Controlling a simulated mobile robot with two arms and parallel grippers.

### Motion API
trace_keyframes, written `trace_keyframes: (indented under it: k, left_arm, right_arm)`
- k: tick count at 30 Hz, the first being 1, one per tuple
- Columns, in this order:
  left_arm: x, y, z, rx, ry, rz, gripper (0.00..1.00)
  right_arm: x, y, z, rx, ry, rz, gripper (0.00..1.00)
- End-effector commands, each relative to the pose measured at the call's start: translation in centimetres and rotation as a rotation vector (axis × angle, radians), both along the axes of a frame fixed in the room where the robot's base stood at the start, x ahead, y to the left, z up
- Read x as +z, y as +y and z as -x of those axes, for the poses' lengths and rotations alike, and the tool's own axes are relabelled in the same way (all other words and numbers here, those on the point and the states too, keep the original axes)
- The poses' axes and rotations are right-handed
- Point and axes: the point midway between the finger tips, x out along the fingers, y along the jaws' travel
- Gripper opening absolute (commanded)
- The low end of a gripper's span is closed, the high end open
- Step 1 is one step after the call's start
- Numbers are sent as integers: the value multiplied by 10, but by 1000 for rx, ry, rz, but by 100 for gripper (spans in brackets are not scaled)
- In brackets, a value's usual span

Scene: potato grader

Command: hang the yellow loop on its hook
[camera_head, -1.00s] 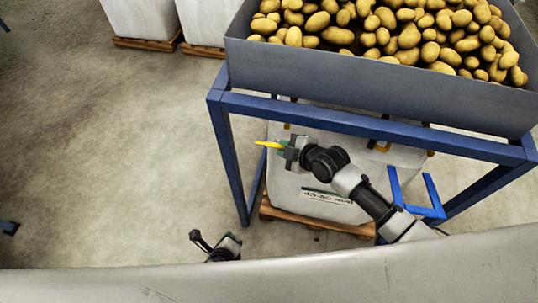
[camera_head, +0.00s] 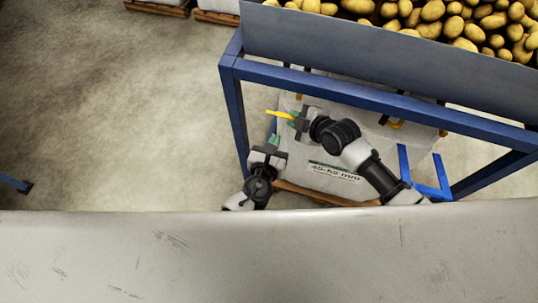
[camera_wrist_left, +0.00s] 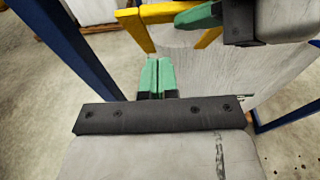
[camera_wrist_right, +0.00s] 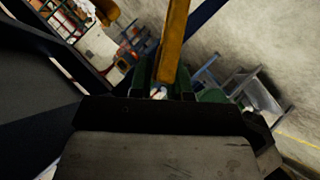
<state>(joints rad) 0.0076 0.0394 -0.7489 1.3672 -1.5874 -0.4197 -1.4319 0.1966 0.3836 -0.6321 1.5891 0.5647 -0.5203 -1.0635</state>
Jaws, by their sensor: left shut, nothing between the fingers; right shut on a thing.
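The yellow loop (camera_head: 277,114) is a strap at the left top of the white bag (camera_head: 335,180) under the blue frame. My right gripper (camera_head: 294,119) is shut on it; the right wrist view shows the yellow strap (camera_wrist_right: 173,42) between its green fingers. In the left wrist view the loop (camera_wrist_left: 160,13) spans the top, with its ends running down toward the bag. My left gripper (camera_head: 274,141) is shut and empty, just below the right one; its green fingertips (camera_wrist_left: 157,74) are apart from the loop. I cannot make out the loop's hook.
The blue frame (camera_head: 340,92) carries a grey bin (camera_head: 380,55) of potatoes above the bag. A blue bracket (camera_head: 428,190) stands to the right. Another orange-yellow strap (camera_head: 394,124) is at the bag's right. Open concrete floor (camera_head: 120,110) lies to the left.

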Motion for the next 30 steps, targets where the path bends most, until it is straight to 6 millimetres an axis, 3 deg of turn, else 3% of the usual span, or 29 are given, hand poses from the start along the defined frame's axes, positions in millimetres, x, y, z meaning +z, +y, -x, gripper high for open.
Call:
trace_keyframes:
  k: [3, 9, 22, 30]
  left_arm:
    - [7, -7, -19, 2, -1, 3, 0]
    - [18, -11, -36, 1, 1, 2, 0]
    - [21, -13, -39, 0, 1, 1, 0]
    - [35, -18, -56, 1, -2, 3, 0]
  right_arm:
    - [2, 0, -2, -1, -8, 0, 0]
    - [2, 0, -2, -1, -7, 0, 0]
    - [2, 0, -2, -1, -6, -1, 0]
    - [0, 1, 1, 2, -1, -1, 0]
